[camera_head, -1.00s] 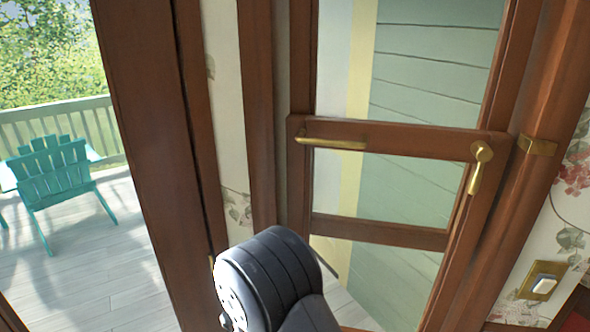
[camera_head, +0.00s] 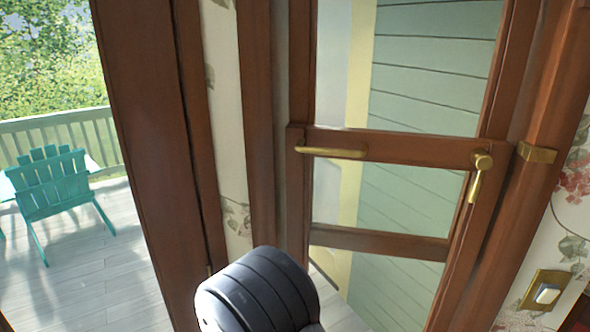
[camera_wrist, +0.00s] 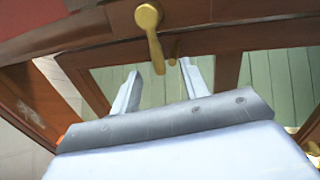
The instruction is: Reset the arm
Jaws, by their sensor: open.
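My gripper (camera_wrist: 160,82) is open and empty in the wrist view, its two pale fingers apart. Beyond the fingers in that view is a brass lever handle (camera_wrist: 152,38) on a brown door frame; I cannot tell how near they are. In the head view my dark arm (camera_head: 262,290) rises from the bottom edge in front of the door, and the gripper itself is hidden. The glazed wooden door (camera_head: 400,143) carries a brass pull bar (camera_head: 330,152) and the brass lever (camera_head: 480,175), which hangs down.
A brown post (camera_head: 145,130) stands left of the door. Further left is a deck with a teal chair (camera_head: 52,185) and a railing (camera_head: 60,130). A brass light switch plate (camera_head: 545,290) is on the floral wall at the lower right.

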